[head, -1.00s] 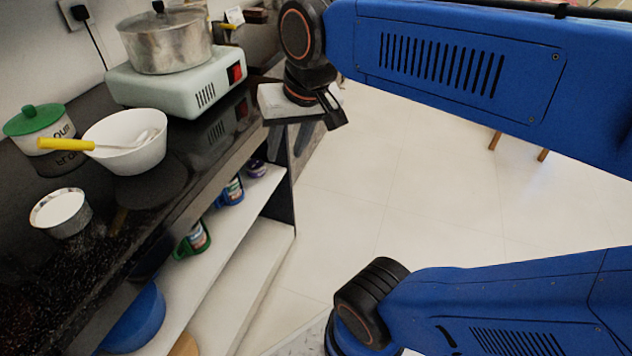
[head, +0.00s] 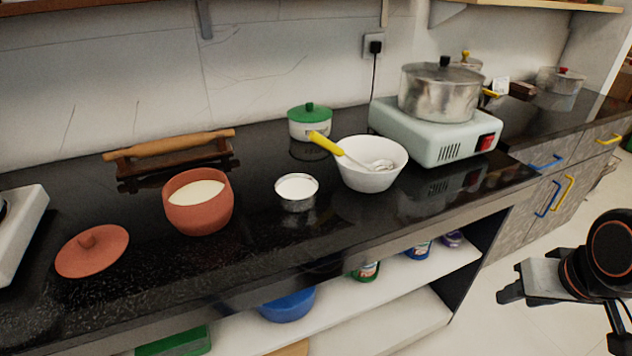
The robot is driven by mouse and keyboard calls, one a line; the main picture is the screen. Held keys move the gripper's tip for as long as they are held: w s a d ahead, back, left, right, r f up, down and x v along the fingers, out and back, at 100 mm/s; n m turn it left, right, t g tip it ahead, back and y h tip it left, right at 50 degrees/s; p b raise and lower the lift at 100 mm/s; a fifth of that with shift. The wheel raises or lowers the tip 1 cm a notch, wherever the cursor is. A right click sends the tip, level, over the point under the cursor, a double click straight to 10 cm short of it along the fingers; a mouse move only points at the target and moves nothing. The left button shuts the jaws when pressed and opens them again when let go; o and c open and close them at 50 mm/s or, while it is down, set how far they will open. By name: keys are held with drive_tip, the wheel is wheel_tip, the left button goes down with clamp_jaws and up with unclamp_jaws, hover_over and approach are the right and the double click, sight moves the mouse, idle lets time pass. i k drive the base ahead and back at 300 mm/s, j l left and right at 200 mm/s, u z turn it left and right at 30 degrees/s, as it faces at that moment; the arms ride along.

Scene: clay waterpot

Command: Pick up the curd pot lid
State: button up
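The curd pot lid (head: 92,252) is a round terracotta disc with a small knob. It lies on the black counter at the left, near the front edge. The open terracotta curd pot (head: 198,217) stands upright to its right, with white curd inside. My gripper (head: 510,284) is at the lower right, off the front of the counter and far from the lid. No held object shows.
A small metal bowl (head: 297,205), a white bowl (head: 371,178) with a yellow-handled utensil, and a green-lidded pot (head: 309,127) stand right of the curd pot. A rolling pin (head: 169,144) on its stand is behind. A white appliance (head: 20,225) borders the lid's left. Open floor lies at right.

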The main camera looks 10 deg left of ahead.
sight(95, 249)
drive_tip(key=u, duration=1.95)
